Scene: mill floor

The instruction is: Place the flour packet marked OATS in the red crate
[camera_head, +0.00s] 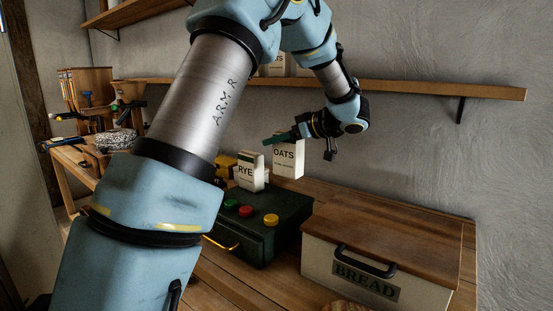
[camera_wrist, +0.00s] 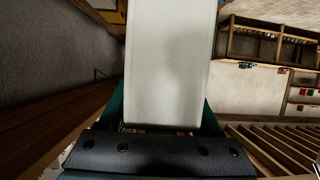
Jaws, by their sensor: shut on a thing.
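The white packet marked OATS (camera_head: 288,160) is at my gripper (camera_head: 298,133), upright above the worktop behind the dark green box. My gripper is shut on it near its top. In the wrist view the pale packet (camera_wrist: 168,65) fills the middle between the green fingers (camera_wrist: 165,118), its label not visible there. A second white packet marked RYE (camera_head: 250,172) stands to the left, at the back of the green box. I cannot make out a red crate in either view.
A dark green box (camera_head: 265,238) with red, green and yellow knobs stands on the bench. A cream bread bin (camera_head: 320,250) with a wooden lid is at right. A wall shelf (camera_head: 430,88) runs behind my gripper. Tools and a wooden rack (camera_head: 88,95) are at far left.

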